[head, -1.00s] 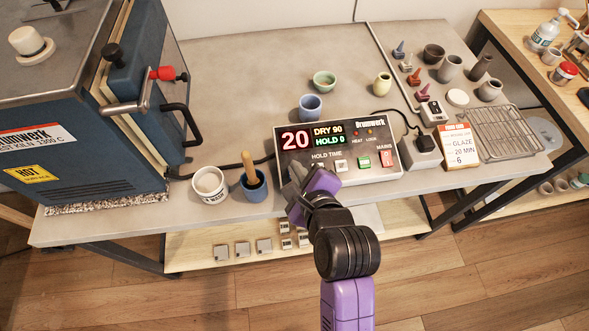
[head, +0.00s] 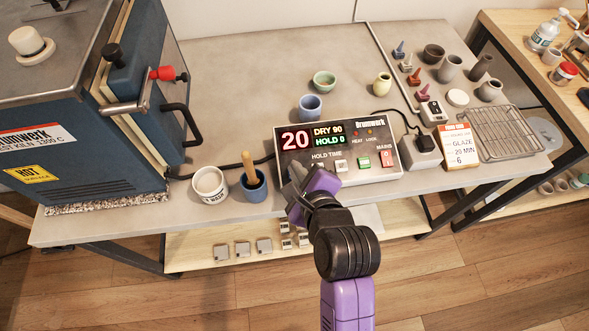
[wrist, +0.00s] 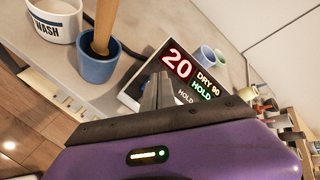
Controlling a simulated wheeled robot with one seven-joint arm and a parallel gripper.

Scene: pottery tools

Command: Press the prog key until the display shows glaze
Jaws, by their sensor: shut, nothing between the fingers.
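The white control box (head: 352,176) lies on the grey table, its panel facing up and toward me. Its display (head: 311,138) reads 20, DRY 90 and HOLD 0; in the wrist view the display (wrist: 177,65) reads 20, DRY 90 and HOLD. A row of keys runs below it, with a white key (head: 341,165), a green key (head: 364,162) and a red MAINS switch (head: 387,158). My gripper (head: 290,180) is shut and empty at the box's lower left corner. It hides the left keys, and I cannot tell whether it touches one. No prog label is readable.
A white WASH pot (head: 209,186) and a blue pot (head: 253,187) with a wooden handle stand just left of my gripper. The blue kiln (head: 80,120) is further left. A card (head: 459,143) reading GLAZE, 20 MIN, 6 stands right of the box.

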